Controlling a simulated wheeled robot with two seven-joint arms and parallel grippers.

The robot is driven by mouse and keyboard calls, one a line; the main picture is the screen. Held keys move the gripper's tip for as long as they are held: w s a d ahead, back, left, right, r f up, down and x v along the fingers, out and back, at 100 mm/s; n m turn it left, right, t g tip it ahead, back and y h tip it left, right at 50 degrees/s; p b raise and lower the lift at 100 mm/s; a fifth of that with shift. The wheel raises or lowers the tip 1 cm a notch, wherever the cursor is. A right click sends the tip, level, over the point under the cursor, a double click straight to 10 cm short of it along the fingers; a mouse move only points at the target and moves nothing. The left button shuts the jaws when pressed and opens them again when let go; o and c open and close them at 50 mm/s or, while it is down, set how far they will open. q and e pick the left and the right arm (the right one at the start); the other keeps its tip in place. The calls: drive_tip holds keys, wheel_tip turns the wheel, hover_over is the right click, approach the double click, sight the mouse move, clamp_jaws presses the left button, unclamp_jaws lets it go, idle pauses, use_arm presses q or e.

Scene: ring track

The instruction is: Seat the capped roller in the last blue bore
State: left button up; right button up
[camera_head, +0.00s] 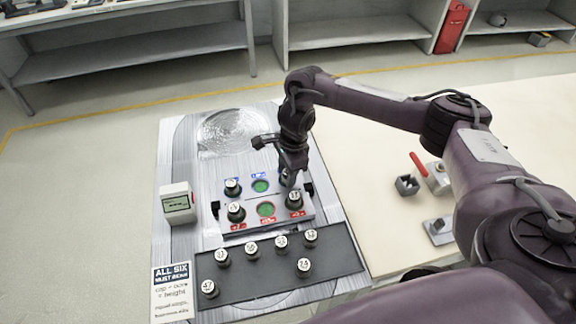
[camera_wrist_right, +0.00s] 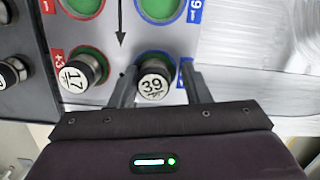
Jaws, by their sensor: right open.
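My right gripper (camera_head: 287,180) is open over the right end of the bore block (camera_head: 225,226). In the right wrist view its fingers (camera_wrist_right: 160,88) stand on either side of a capped roller marked 39 (camera_wrist_right: 153,80), with gaps showing. That roller stands upright at the right blue bore, whose green floor shows beside it; its depth is unclear. Another roller (camera_head: 232,187) stands at the left blue bore. The middle blue bore (camera_head: 261,186) is empty, showing green. In the red row, rollers stand at the left (camera_head: 236,211) and right (camera_head: 294,200); the middle bore (camera_head: 266,209) is empty.
Several capped rollers stand on a dark tray (camera_head: 245,284) in front of the block. A small display box (camera_head: 177,204) and a printed sign (camera_head: 172,291) lie to the left. Small dark fixtures (camera_head: 406,185) stand on the pale table at right.

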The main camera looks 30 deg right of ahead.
drive_tip(key=shift+s+a+f+p, duration=0.2)
drive_tip(key=shift+s+f+p, duration=0.15)
drive_tip(key=shift+s, duration=0.3)
drive_tip(key=shift+w+r+p, duration=0.1)
drive_tip(key=shift+r+p, duration=0.25)
drive_tip(key=shift+p, duration=0.15)
drive_tip(key=r, duration=0.1)
drive_tip(key=r+b, duration=0.1)
drive_tip(key=r, duration=0.1)
drive_tip(key=shift+w+d+r, duration=0.1)
drive_tip(key=shift+w+d, duration=0.15)
drive_tip(key=shift+d, duration=0.05)
wheel_tip(320, 180, up, 9)
drive_tip(key=d+p, duration=0.1)
drive_tip(key=shift+p, duration=0.35)
drive_tip(key=shift+s, duration=0.1)
drive_tip(key=shift+d, duration=0.1)
